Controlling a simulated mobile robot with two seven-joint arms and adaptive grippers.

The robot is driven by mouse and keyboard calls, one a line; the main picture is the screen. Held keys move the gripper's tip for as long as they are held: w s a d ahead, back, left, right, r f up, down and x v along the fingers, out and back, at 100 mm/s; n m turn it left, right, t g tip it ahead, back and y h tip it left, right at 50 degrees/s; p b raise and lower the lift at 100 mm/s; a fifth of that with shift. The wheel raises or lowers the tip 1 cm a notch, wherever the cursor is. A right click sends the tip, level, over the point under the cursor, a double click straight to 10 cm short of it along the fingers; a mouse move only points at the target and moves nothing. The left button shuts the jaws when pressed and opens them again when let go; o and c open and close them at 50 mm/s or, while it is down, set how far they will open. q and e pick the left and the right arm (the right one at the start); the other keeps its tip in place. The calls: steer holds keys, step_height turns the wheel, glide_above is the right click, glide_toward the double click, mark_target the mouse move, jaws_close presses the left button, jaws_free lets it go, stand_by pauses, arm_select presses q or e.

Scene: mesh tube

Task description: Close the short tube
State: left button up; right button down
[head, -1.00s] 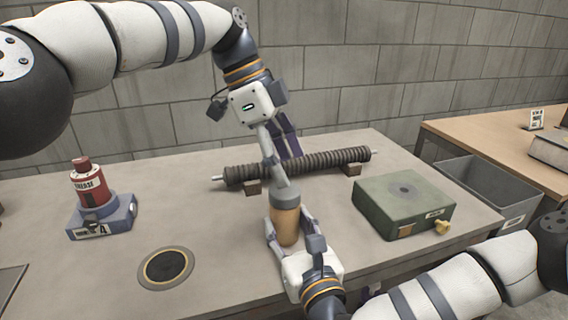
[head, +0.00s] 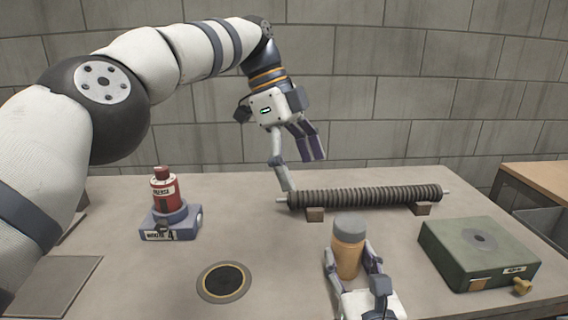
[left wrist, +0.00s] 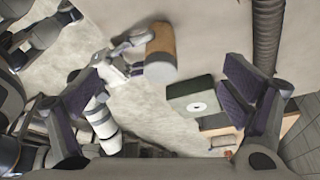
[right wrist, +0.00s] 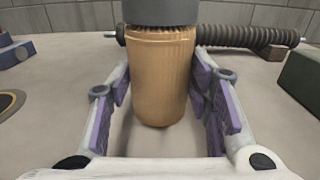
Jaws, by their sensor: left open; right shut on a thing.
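The short tube (head: 348,256) is an orange-tan cylinder with a grey cap (head: 349,228) on its top end. It stands upright near the front middle of the table. My right gripper (head: 354,268) is shut around its body; the right wrist view shows the tube (right wrist: 158,80) between the purple pads, with the grey cap (right wrist: 160,10) on top. Whether the cap is fully seated cannot be told. My left gripper (head: 300,172) is open and empty, raised above the left end of the ribbed tube.
A long dark ribbed tube (head: 365,197) on a rod rests on small blocks behind. A green box (head: 478,252) with a brass knob stands right. A red grease bottle (head: 163,188) sits on a blue-grey base (head: 172,223) at left. A round dark disc (head: 223,281) lies front left.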

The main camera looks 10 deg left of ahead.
steer(key=c, duration=0.7)
jaws_free()
steer(key=shift+c, duration=0.2)
arm_select(q)
steer(key=a, duration=0.3)
steer(key=shift+w+a, duration=0.3)
steer(key=shift+a, duration=0.05)
arm_select(e)
steer(key=shift+s, duration=0.15)
steer(key=v, duration=1.1)
steer(key=shift+s, duration=0.35)
steer(key=shift+d, duration=0.15)
